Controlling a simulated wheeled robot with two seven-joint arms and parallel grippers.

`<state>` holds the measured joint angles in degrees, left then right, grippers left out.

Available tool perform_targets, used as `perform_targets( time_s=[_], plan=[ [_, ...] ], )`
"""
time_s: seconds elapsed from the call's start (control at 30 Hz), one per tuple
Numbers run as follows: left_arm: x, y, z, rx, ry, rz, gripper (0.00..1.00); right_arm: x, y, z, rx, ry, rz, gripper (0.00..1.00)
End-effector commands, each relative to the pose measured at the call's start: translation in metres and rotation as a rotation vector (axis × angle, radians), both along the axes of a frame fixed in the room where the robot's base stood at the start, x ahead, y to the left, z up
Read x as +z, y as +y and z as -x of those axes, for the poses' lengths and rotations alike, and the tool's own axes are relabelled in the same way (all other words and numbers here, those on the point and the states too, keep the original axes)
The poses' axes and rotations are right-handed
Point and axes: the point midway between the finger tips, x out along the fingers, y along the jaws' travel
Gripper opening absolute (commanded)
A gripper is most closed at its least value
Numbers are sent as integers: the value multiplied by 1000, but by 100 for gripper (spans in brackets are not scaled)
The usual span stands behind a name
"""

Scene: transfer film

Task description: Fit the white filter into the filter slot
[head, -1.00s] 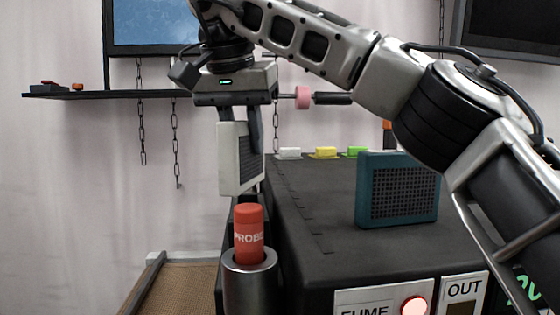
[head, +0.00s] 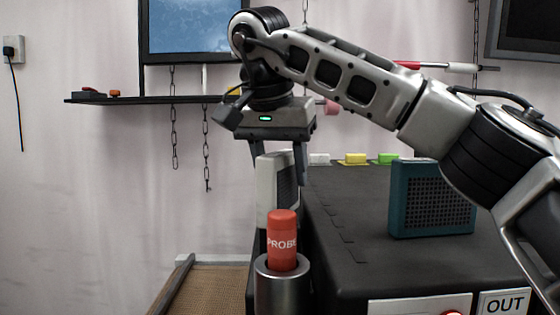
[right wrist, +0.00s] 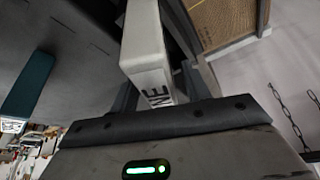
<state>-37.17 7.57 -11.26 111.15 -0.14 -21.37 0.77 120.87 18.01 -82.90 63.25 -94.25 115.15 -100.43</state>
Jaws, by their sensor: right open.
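The white filter (head: 272,182), a pale block with a dark grille on one side, stands upright at the left edge of the black machine (head: 350,225). Its lower end is partly hidden behind the red probe. In the right wrist view the white filter (right wrist: 146,48) shows part of its dark lettering. My right gripper (head: 279,165) is open, pointing down, with its fingers on either side of the filter's upper part. The filter slot is not visible, so I cannot tell how the filter's lower end sits. My left gripper is not in view.
The red probe (head: 282,232) stands in a metal cup (head: 282,290) in front of the filter. A teal grilled block (head: 432,198) stands on the machine top. White, yellow and green blocks (head: 388,159) lie along its back. A dark shelf (head: 140,97) hangs at left.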

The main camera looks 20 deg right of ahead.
Motion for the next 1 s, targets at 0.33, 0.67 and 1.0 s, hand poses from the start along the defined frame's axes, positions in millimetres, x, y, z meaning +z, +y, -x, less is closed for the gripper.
perform_targets(
  time_s=[0.33,0.67,1.0],
  plan=[
    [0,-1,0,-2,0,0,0,50,13,16,-2,-8,3,47],
    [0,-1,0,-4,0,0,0,100,27,32,-3,0,4,47],
    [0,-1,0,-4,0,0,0,112,29,36,0,-2,1,47]
  ],
)
